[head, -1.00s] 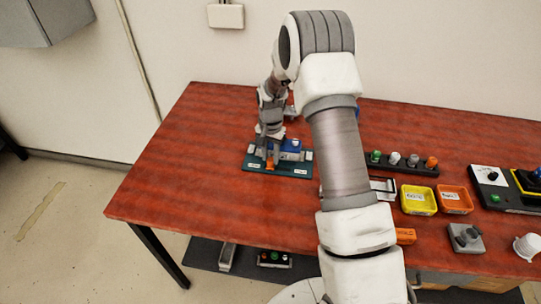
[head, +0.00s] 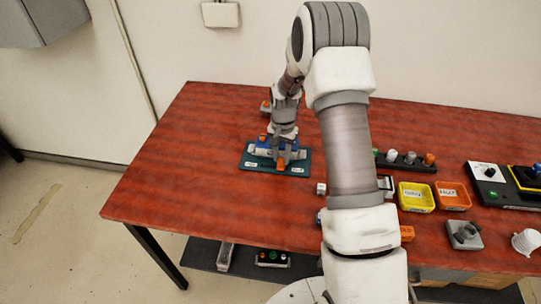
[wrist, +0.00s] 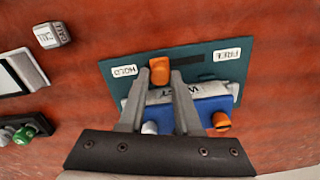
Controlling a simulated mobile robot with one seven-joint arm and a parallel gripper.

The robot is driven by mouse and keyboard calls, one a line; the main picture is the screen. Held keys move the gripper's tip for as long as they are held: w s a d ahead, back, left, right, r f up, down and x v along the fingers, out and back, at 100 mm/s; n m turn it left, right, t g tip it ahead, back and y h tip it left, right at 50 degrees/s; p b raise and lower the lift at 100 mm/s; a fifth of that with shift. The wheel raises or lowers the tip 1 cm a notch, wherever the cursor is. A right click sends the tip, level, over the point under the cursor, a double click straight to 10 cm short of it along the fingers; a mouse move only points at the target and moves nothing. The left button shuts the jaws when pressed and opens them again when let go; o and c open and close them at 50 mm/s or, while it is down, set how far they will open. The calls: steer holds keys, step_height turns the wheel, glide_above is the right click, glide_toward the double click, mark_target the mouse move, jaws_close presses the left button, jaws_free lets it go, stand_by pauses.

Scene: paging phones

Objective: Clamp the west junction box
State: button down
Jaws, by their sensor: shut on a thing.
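The west junction box (head: 263,143) is blue with a pale front and an orange knob on top. It sits on a dark green plate (head: 250,163). In the wrist view its blue body (wrist: 212,106) and part of its name label show behind my fingers. The plate also shows there (wrist: 205,70), with a HOLD label (wrist: 123,72) at left and a FREE label (wrist: 229,54) at right. My gripper (wrist: 162,75) is shut on the orange lever (wrist: 159,64), which stands between the labels, nearer HOLD. The lever also shows in the head view (head: 281,163).
A white CALL cube (wrist: 52,35) lies beside the plate. Yellow (head: 416,197) and orange (head: 453,196) bins, a row of coloured knobs (head: 410,160) and a grey switch box (head: 464,234) stand to the right. The table left of the plate is clear.

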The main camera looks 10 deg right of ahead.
mark_target(283, 160)
steer(key=shift+s+d, duration=0.1)
steer(key=shift+d, duration=0.15)
steer(key=c, duration=0.6)
jaws_free()
steer(key=shift+r, duration=0.3)
step_height(283, 160, up, 17)
steer(key=shift+f, duration=0.1)
